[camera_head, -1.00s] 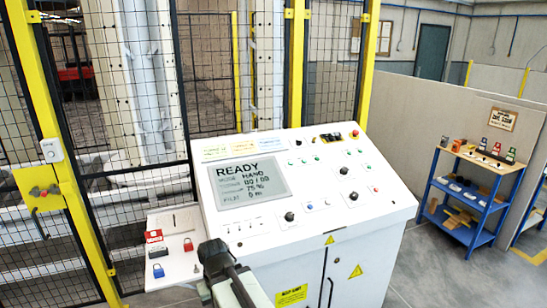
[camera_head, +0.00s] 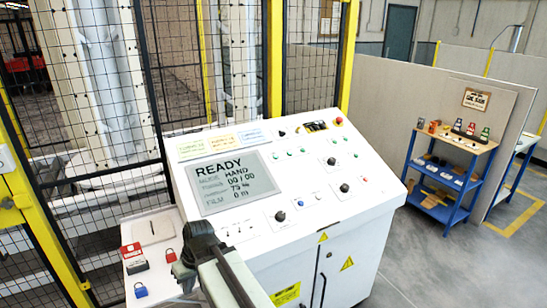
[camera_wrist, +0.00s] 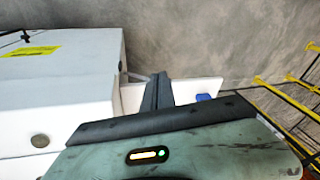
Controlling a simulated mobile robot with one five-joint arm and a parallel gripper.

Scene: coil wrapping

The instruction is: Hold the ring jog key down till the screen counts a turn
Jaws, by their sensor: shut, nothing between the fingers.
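The white control console (camera_head: 365,205) has a sloped panel with a grey screen (camera_head: 236,182). The screen reads READY, HAND, 00 / 00, 75 % and 0 m. Several small keys and black knobs (camera_head: 344,188) sit right of and below the screen. Their labels are too small to read, so I cannot tell which is the ring jog key. My gripper (camera_head: 203,238) is shut and empty, in front of the console's lower left edge and apart from the keys. In the wrist view its dark fingers (camera_wrist: 158,92) are together, beside the console's white side.
Yellow-framed mesh fencing (camera_head: 150,90) stands behind. A blue rack (camera_head: 452,182) stands at the right, with clear floor between it and the console.

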